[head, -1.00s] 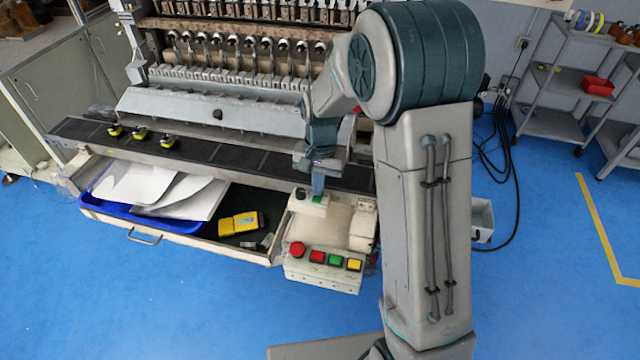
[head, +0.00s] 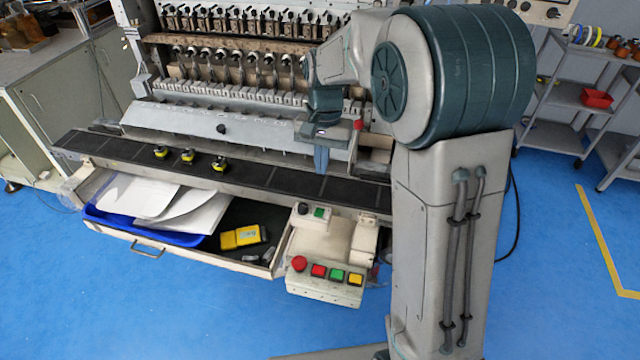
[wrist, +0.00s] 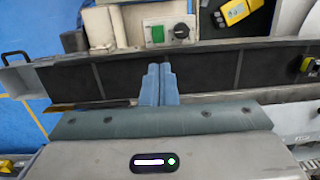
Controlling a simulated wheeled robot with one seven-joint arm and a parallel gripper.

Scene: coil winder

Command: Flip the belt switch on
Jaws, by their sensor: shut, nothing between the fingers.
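A small pale control box carries a green rectangular switch (head: 320,212) and a black knob (head: 304,208). Both also show in the wrist view, the green switch (wrist: 158,34) left of the black knob (wrist: 182,31). I cannot tell which way the switch is tipped. My gripper (head: 320,170) is shut and empty, with its blue fingers together above the dark belt (head: 255,174). The fingers (wrist: 158,68) are apart from the box, on the machine side of it. Several yellow-and-black parts (head: 188,156) sit on the belt.
A lower panel has red (head: 318,271), green (head: 337,275) and yellow (head: 355,279) buttons and a red mushroom button (head: 299,263). An open drawer holds a blue tray (head: 180,238) with paper and a yellow device (head: 240,237). The winder stands behind the belt.

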